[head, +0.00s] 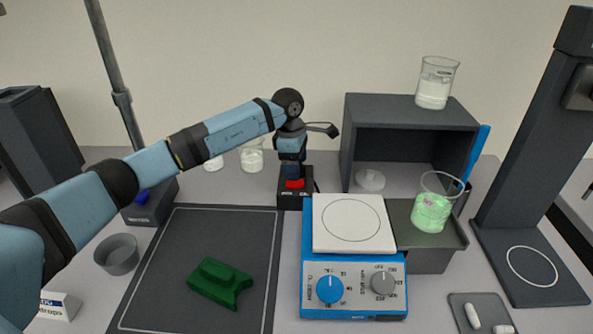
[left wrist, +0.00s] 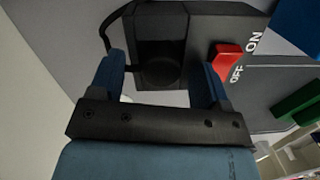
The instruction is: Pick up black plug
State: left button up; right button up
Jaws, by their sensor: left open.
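The black plug (left wrist: 158,72) shows in the left wrist view as a dark round body with a cord curving off to the left. It sits at the black power box (head: 293,200), which has a red ON/OFF switch (left wrist: 226,62). My left gripper (left wrist: 158,84) is open, its two blue fingers on either side of the plug with gaps visible. In the head view my left gripper (head: 292,165) points down just behind the red switch and hides the plug. My right gripper is in neither view.
A blue stirrer hotplate (head: 353,285) stands just in front of the box, with a dark shelf unit (head: 408,110) to the right. A beaker of green liquid (head: 432,212) stands beside the hotplate. A dark mat (head: 165,290) with a green block (head: 219,281) lies front left.

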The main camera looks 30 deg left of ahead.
pick_arm(q)
jog(key=c, duration=1)
jog(key=shift+r, duration=0.1)
